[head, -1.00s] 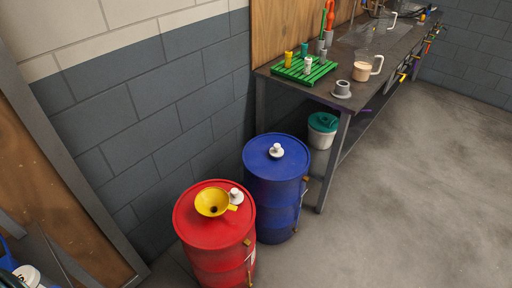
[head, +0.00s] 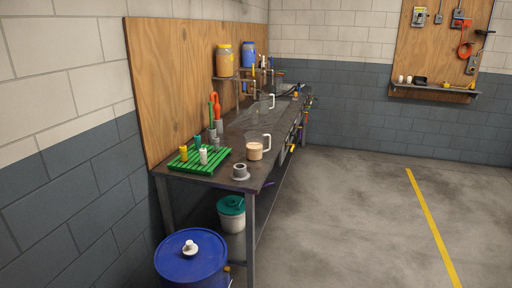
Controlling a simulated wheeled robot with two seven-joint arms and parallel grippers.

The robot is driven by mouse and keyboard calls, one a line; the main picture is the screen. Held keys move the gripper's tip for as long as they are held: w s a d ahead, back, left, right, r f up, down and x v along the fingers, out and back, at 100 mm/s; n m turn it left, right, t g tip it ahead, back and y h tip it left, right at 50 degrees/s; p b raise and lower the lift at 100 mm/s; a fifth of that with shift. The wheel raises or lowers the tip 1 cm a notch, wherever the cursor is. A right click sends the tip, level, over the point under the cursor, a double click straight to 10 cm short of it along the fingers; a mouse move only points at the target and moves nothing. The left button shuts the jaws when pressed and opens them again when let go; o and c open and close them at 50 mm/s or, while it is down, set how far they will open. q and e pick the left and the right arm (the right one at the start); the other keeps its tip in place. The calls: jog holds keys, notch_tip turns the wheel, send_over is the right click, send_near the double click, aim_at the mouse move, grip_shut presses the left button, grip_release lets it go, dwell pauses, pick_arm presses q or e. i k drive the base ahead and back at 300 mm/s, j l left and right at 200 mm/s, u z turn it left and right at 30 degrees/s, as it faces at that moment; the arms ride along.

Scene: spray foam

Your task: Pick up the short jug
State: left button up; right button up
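Two clear jugs with white handles stand upright on the dark workbench (head: 190,186). The nearer jug (head: 254,153) holds beige contents and stands near the bench's right edge. The farther jug (head: 268,103) is small in the head view and hard to make out against the bench. I cannot tell for sure which of the two is the short jug. Neither of my grippers is in view.
A green rack (head: 182,164) with small bottles, a grey ring-shaped part (head: 240,172) and upright tools share the bench's near end. A blue drum (head: 190,262) stands before the bench, and a green-lidded bucket (head: 232,213) sits beneath. The floor (head: 350,220) right of the bench is clear.

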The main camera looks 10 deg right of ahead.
aim_at(254, 139)
jog(key=i+l+u, duration=0.1)
jog(key=u, duration=0.45)
jog(key=i+l+u, duration=0.15)
jog(key=l+u, duration=0.15)
jog(key=i+l+u, duration=0.15)
jog(key=l+u, duration=0.15)
jog(key=l, duration=0.15)
jog(key=i+l, duration=0.15)
jog(key=l, duration=0.35)
jog(key=i+l+u, duration=0.1)
jog(key=l, duration=0.4)
jog(key=i+l, duration=0.1)
jog(key=l, duration=0.45)
jog(key=i+l+u, duration=0.1)
jog(key=l, duration=0.4)
jog(key=i+l, duration=0.1)
jog(key=l, duration=0.4)
jog(key=u, duration=0.05)
